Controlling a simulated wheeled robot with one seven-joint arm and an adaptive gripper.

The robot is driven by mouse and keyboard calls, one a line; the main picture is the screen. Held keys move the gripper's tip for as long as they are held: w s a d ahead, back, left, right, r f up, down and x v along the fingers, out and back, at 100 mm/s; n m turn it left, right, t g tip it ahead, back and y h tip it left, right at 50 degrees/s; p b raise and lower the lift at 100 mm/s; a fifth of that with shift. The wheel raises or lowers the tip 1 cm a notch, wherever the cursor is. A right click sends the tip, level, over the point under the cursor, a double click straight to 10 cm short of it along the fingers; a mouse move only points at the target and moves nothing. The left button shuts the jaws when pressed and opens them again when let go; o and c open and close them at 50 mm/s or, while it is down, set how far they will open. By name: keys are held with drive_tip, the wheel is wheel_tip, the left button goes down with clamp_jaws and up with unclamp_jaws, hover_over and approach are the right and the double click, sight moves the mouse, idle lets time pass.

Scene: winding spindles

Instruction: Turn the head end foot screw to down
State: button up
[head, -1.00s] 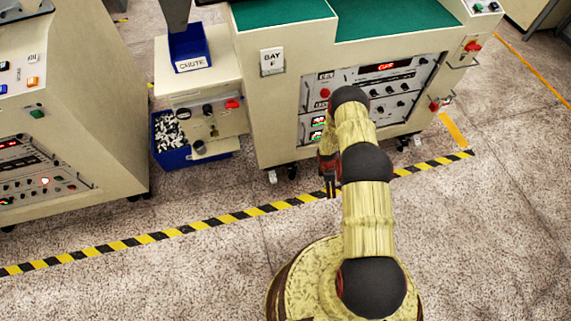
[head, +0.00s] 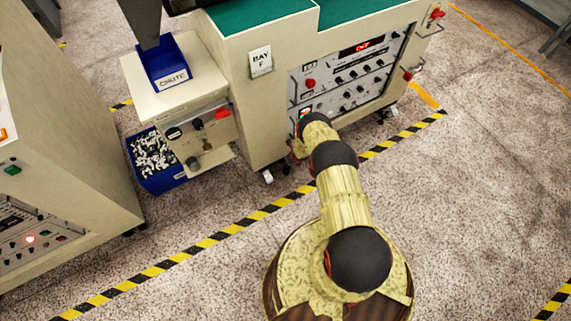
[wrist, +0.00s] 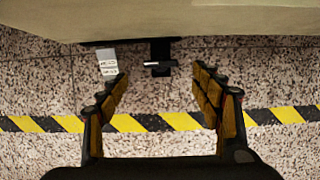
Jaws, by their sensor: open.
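The bay F machine (head: 225,105) stands in the upper middle of the head view. Under its lower edge, a black foot screw (wrist: 160,55) with a small pale bar across it shows in the wrist view. A white printed tag (wrist: 107,62) hangs left of it; the print is too small to read. In the head view the tag (head: 267,177) and the dark foot (head: 286,169) are small. My gripper (wrist: 157,82) is open and empty, its fingers on either side of the line to the foot, apart from it. In the head view my arm mostly hides the gripper.
A yellow-black floor stripe (head: 225,233) runs in front of the machine. A blue bin (head: 166,182) of small parts sits under the chute box (head: 175,70) at left. Another cabinet (head: 60,130) stands at far left.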

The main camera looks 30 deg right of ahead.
drive_tip(key=b, duration=0.5)
hover_over(287, 167)
drive_tip(key=f, duration=0.5)
drive_tip(key=shift+s+f, duration=0.2)
drive_tip(key=shift+s, duration=0.05)
drive_tip(key=shift+b+x, duration=1)
drive_tip(key=shift+b, duration=0.05)
drive_tip(key=shift+w, duration=0.1)
drive_tip(key=c, duration=0.3)
drive_tip(key=c, duration=0.8)
drive_tip(key=shift+c, duration=0.3)
